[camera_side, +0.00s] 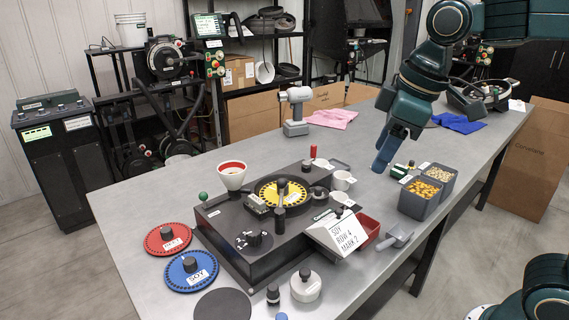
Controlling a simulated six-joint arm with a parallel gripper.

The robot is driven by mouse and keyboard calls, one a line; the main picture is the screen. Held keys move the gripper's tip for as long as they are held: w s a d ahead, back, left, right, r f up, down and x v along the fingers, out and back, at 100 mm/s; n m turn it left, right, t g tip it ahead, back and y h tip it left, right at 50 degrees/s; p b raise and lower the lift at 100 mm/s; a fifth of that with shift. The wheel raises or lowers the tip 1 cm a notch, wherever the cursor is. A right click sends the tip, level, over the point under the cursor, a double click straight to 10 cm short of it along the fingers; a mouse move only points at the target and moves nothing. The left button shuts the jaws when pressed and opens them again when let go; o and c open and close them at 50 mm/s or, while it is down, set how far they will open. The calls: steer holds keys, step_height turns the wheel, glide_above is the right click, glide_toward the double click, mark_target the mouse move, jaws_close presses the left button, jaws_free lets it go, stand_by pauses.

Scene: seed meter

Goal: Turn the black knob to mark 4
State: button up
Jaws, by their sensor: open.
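The black knob (254,239) sits on a small dark dial with white marks on the front left of the dark seed meter box (243,267). The marks are too small to read, so I cannot tell the knob's setting. A white card (341,233) at the box's right end reads "SOY ROW 4 MARK 2". My gripper (380,167) points down over the table, right of and behind the box, well apart from the knob. Its jaws are open, with nothing visible between them.
A yellow seed plate (280,191) and a white funnel with a red inside (232,176) are on the box. Red (167,239) and blue (191,270) plates lie left. Seed bins (419,197), a red tray (367,229) and a scoop (396,237) stand right.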

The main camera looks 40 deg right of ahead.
steer(key=w+a+f+n+g, duration=0.1)
steer(key=w+a+n+g, duration=0.1)
steer(key=w+a+n, duration=0.6)
steer(key=n+g, duration=0.2)
glide_above(253, 231)
step_height(253, 231, down, 6)
steer(key=shift+a+r+h, duration=0.1)
steer(key=shift+r+h, duration=0.05)
steer(key=shift+h, duration=0.15)
step_height(253, 231, down, 14)
steer(key=shift+r, duration=0.1)
steer(key=shift+c, duration=0.2)
steer(key=c, duration=0.9)
